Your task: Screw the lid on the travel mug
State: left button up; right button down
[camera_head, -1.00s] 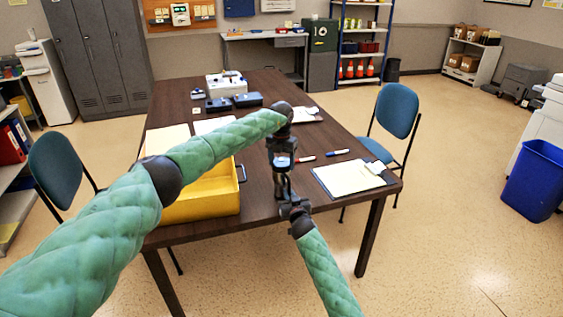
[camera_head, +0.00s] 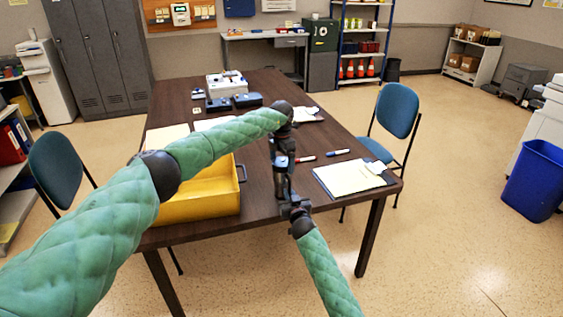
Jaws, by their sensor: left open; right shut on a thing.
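The travel mug (camera_head: 281,181) looks like a small dark upright cylinder over the table, right of the yellow tray. My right gripper (camera_head: 287,201) comes from below and is shut on it, low on its body. My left gripper (camera_head: 281,150) points down from above, directly over the mug, with its jaws open around or just above the mug's top. A small pale-blue patch shows between the two grippers. The lid cannot be made out apart from the mug and the dark fingers, so I cannot tell how it sits.
The brown table (camera_head: 262,205) holds a yellow tray (camera_head: 200,209) at left, a clipboard with paper (camera_head: 345,178) at right, and a red marker (camera_head: 306,159) and a blue marker (camera_head: 338,152). Dark boxes stand farther back. Blue chairs (camera_head: 397,110) flank the table.

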pick_arm(q)
notch_tip(320, 180, up, 12)
dwell(0.5)
jog(key=shift+a+f, duration=0.1)
pick_arm(e)
jog(key=c, duration=1.4)
grip_release()
pick_arm(q)
jog(key=shift+f+b, duration=0.75)
jog(key=shift+f, duration=0.05)
pick_arm(e)
jog(key=shift+v, duration=3.85)
